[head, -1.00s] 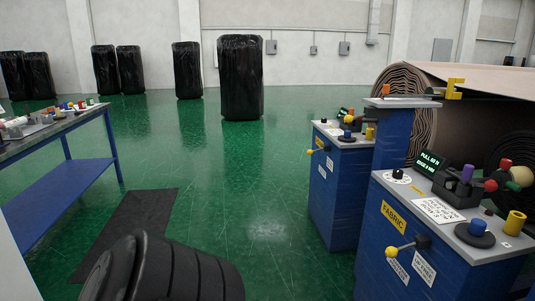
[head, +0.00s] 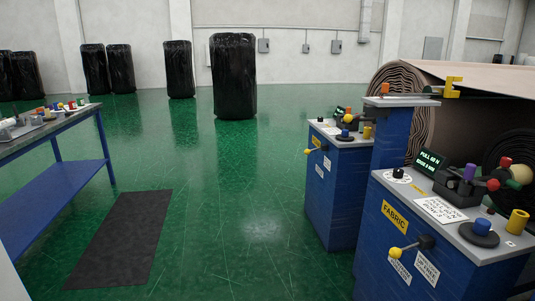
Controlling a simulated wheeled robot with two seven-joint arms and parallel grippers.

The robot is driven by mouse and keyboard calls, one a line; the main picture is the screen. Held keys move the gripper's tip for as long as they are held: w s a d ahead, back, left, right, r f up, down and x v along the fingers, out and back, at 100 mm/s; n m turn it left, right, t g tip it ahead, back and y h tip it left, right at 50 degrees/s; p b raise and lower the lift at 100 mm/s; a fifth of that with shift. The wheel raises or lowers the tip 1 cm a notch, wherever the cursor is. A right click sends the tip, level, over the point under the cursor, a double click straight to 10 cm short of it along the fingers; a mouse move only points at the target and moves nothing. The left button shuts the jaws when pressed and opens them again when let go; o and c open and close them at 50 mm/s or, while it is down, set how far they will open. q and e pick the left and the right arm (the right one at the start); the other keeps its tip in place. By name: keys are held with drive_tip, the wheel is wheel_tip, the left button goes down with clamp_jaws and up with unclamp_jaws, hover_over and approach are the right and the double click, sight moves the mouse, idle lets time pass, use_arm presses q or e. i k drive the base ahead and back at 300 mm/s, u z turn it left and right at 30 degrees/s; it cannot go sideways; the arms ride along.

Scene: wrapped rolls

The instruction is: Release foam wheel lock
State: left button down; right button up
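No part is plainly marked as the foam wheel lock. The nearer blue control cabinet (head: 375,235) at the lower right has a yellow FABRIC label. A yellow-knobbed lever (head: 397,253) sticks out of its front. A second blue cabinet (head: 335,190) behind has a similar yellow-knobbed lever (head: 309,151). Neither gripper shows in the head view.
A blue workbench (head: 62,200) with small coloured items stands at the left. A dark mat (head: 122,238) lies on the green floor. Several black-wrapped rolls (head: 233,76) stand along the back. A large brown fabric roll (head: 400,110) is behind the cabinets. The middle floor is clear.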

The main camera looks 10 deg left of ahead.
sight(307, 152)
drive_tip(key=u, duration=0.2)
drive_tip(key=i, duration=3.9)
drive_tip(key=z, duration=0.25)
